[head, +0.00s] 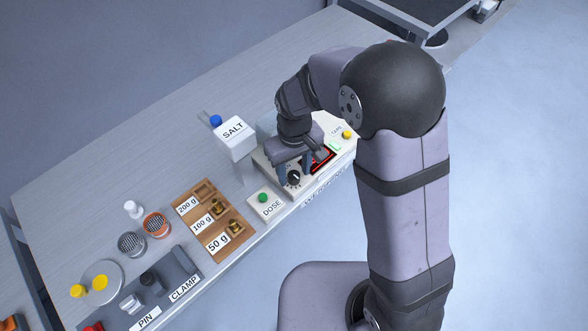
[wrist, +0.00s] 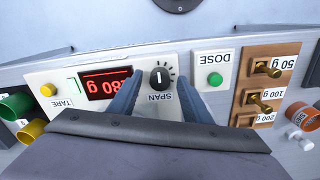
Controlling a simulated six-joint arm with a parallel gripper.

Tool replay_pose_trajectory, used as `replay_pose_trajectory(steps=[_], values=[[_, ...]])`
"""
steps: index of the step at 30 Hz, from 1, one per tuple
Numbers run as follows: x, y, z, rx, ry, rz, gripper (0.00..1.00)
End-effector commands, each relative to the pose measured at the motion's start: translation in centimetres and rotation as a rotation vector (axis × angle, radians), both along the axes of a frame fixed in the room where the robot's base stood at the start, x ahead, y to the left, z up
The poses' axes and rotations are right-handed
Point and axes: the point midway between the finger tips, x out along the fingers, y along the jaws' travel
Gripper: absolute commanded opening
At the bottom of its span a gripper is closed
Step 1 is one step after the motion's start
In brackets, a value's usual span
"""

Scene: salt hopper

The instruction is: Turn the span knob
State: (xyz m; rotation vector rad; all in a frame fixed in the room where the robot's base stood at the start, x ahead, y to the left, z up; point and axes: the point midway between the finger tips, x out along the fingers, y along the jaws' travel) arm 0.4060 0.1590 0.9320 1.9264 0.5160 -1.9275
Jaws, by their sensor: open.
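The span knob (wrist: 161,77) is a round black dial with a white pointer line, on the pale scale panel (wrist: 68,72) above an upside-down SPAN label (wrist: 160,97). My gripper (wrist: 162,84) is open, with one finger on each side of the knob in the wrist view. I cannot tell whether the fingers touch it. In the head view the knob (head: 293,178) shows just below my gripper (head: 297,166).
A DOSE box with a green button (wrist: 215,79) stands beside the scale. A yellow TARE button (wrist: 48,89) is at the panel's other end. The SALT hopper (head: 236,140) stands behind. A wooden rack (head: 191,198) holds brass weights. The back of the bench is clear.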

Motion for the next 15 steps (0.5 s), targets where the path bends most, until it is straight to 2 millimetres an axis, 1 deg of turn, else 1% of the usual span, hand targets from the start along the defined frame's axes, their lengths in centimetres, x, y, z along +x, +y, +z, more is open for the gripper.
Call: replay_pose_trajectory(steps=[4, 11, 12, 14, 15], values=[[-0.03, -0.02, -0.5, 0.0, 0.001, 0.0, 0.44], [-0.01, -0.01, -0.54, 0.0, 0.0, 0.0, 0.44], [-0.01, -0.01, -0.53, 0.0, 0.0, 0.0, 0.35], [-0.01, -0.01, -0.52, 0.0, 0.0, 0.0, 0.2], [-0.01, -0.01, -0.52, 0.0, 0.0, 0.0, 0.11]])
